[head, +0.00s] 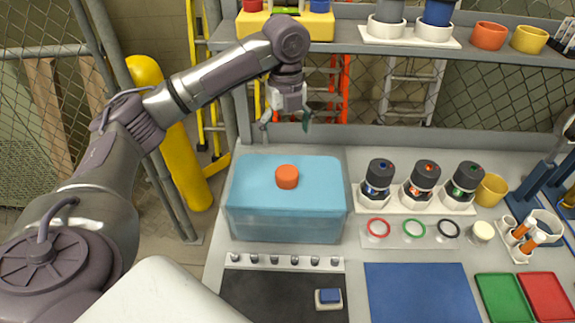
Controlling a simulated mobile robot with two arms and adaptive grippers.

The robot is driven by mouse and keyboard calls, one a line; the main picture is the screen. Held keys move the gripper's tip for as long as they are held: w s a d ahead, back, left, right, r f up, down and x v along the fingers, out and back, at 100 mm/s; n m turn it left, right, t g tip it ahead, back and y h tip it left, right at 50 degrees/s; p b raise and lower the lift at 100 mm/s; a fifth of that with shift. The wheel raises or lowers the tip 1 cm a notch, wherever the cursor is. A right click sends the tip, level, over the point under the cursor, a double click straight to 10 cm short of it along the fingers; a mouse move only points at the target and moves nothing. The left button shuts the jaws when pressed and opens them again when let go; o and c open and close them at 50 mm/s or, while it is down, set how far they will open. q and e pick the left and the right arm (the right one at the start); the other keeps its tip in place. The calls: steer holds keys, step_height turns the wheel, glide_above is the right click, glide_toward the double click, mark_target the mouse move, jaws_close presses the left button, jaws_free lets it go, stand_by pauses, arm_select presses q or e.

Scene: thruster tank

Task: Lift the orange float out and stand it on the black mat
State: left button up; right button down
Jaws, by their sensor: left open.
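The orange float (287,176) is a short round piece at the water surface of the clear, blue-filled tank (285,228). The black mat (262,290) lies in front of the tank, with a small blue-and-white block (328,298) on its right part. My left gripper (286,123) is open and empty. It hangs fingers-down near the tank's far edge, above and behind the float, apart from it. My right gripper is out of view.
A white strip with several small knobs (285,261) runs between tank and mat. Three dark-capped thrusters (421,184) stand right of the tank, with coloured rings (413,229) before them. A shelf (340,42) crosses behind. The mat's left part is clear.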

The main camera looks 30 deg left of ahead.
arm_select(q)
steer(key=p, duration=0.1)
glide_above(287, 171)
steer(key=f, duration=0.6)
steer(key=shift+s, duration=0.2)
steer(key=shift+w+a+f, duration=0.1)
steer(key=shift+f, duration=0.2)
step_height(287, 171, down, 2)
steer(key=shift+f+p, duration=0.2)
steer(key=shift+p, duration=0.6)
steer(key=shift+d+f+p, duration=0.2)
steer(key=shift+f+p, duration=0.1)
steer(key=shift+f, duration=1.25)
steer(key=shift+c, duration=0.4)
steer(key=c, duration=0.8)
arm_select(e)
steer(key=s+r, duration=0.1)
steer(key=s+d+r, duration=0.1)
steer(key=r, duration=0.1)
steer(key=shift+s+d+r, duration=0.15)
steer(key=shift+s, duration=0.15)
